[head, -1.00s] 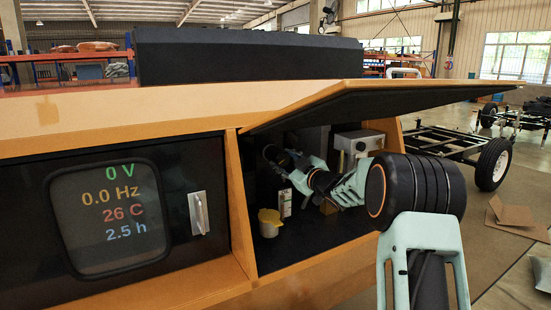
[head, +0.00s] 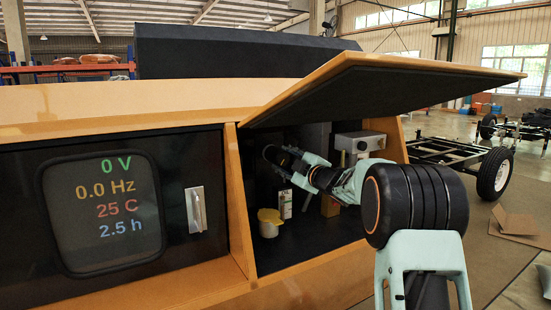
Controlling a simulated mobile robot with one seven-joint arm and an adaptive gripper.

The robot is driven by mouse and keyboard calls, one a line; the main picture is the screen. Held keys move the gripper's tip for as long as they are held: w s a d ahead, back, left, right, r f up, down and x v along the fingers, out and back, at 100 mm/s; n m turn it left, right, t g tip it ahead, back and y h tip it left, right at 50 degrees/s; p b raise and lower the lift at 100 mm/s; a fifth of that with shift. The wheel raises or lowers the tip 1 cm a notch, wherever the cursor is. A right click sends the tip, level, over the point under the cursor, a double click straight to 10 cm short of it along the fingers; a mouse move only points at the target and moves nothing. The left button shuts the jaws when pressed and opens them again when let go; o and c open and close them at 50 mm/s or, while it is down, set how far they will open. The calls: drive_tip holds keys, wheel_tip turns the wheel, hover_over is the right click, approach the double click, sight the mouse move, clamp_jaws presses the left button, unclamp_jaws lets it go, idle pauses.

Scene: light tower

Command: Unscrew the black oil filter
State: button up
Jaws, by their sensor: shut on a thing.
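The black oil filter (head: 270,154) is at the back left of the open compartment, dark against a dark wall and partly covered by my gripper. My gripper (head: 282,157) reaches in from the right, under the raised lid, with its fingers shut on the filter. The dim light and my own wrist hide the exact finger contact and the filter's thread.
A raised lid (head: 395,82) hangs over my arm. A yellow-lidded cup (head: 269,222), a small white bottle (head: 285,204) and a grey box (head: 359,143) stand inside. The orange post (head: 240,200) borders the opening beside a display panel (head: 103,213).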

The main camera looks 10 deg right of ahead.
drive_tip(key=n+b, duration=0.2)
drive_tip(key=shift+f+n+b, duration=0.1)
drive_tip(key=shift+n+b, duration=0.2)
drive_tip(key=shift+n, duration=0.1)
drive_tip(key=shift+r+n+b, duration=0.25)
drive_tip(key=shift+n+b, duration=0.2)
drive_tip(key=shift+n, duration=0.35)
drive_tip(key=shift+f, duration=0.1)
drive_tip(key=shift+f+n+b, duration=0.1)
drive_tip(key=shift+n+b, duration=0.3)
drive_tip(key=shift+b, duration=0.15)
drive_tip(key=shift+d+r, duration=0.1)
drive_tip(key=shift+r, duration=0.1)
drive_tip(key=shift+s, duration=0.1)
drive_tip(key=shift+b+v, duration=0.6)
drive_tip(key=shift+v, duration=1.55)
